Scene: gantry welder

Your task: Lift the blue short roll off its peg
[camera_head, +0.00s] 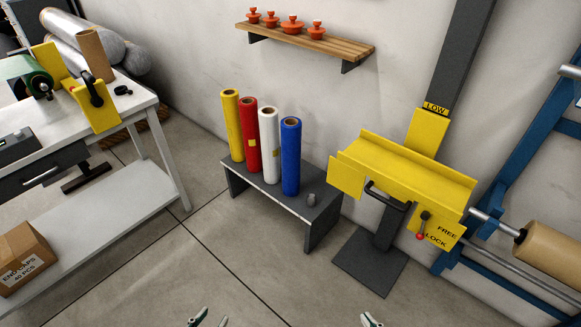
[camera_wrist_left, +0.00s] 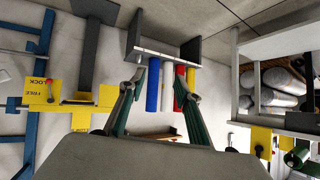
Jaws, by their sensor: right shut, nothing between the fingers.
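The blue short roll (camera_head: 290,160) stands upright at the right end of a row of rolls on a low grey bench (camera_head: 285,205). Its peg is hidden inside it. In the left wrist view, which looks upside down, the blue roll (camera_wrist_left: 152,88) shows between the spread fingers. My left gripper (camera_head: 210,319) is at the bottom edge of the head view, open and empty, well short of the bench; its fingers also show in the wrist view (camera_wrist_left: 163,88). My right gripper (camera_head: 371,319) shows only its tip at the bottom edge, shut and empty.
White (camera_head: 269,145), red (camera_head: 250,135) and yellow (camera_head: 231,125) rolls stand close left of the blue one. A small grey knob (camera_head: 311,199) is to its right. A yellow cradle on a post (camera_head: 410,170) stands right of the bench. The floor in front is clear.

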